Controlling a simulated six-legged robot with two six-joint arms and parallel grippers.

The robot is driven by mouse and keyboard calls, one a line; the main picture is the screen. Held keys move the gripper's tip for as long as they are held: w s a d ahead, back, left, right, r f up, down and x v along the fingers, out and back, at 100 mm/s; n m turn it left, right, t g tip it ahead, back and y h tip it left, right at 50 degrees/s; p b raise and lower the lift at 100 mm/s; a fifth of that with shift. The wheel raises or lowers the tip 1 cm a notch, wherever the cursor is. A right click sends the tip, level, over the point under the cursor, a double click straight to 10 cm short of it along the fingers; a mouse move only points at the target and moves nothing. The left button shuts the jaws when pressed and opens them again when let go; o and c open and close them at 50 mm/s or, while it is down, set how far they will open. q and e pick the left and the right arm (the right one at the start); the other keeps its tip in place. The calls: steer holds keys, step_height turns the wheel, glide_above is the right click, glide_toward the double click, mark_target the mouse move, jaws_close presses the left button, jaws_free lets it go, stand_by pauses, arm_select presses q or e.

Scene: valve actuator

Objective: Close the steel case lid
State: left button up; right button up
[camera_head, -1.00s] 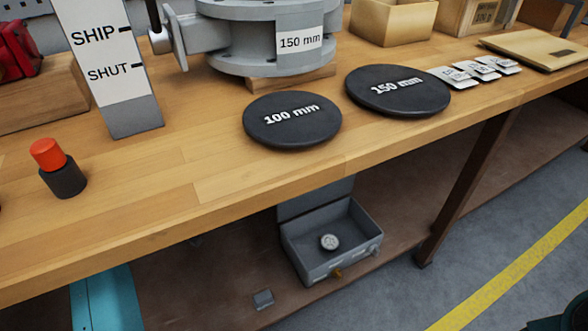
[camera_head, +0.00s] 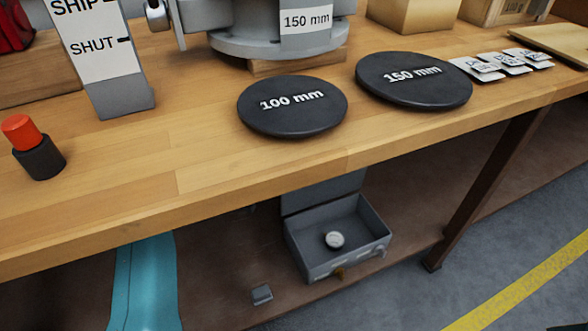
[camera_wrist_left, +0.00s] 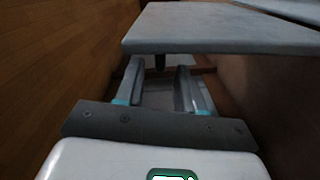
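The steel case (camera_head: 318,262) stands on the shelf under the bench, with a round gauge-like disc (camera_head: 334,240) inside. Its lid (camera_head: 325,192) stands raised at the back of the case, its upper part hidden by the bench edge. My teal left arm reaches under the bench left of the case; its gripper is hidden in the head view. In the left wrist view my left gripper (camera_wrist_left: 158,92) has its two fingers apart with a gap between them. A flat grey panel (camera_wrist_left: 220,32), apparently the lid, lies just beyond the fingertips; I cannot tell whether they touch. My right gripper is not in view.
The bench top (camera_head: 210,170) overhangs the case. A bench leg (camera_head: 485,190) stands right of it. A small grey block (camera_head: 262,294) lies on the shelf left of the case. Black discs marked 100 mm (camera_head: 292,106) and 150 mm (camera_head: 414,80) lie on the bench.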

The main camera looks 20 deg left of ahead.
arm_select(q)
steer(key=b+x, duration=0.1)
steer(key=x, duration=0.4)
jaws_close()
steer(key=shift+s+d+p, duration=0.45)
steer(key=shift+s+d, duration=1.1)
steer(key=shift+d, duration=0.1)
jaws_free()
steer(key=p+v, duration=0.3)
steer(key=v, duration=0.9)
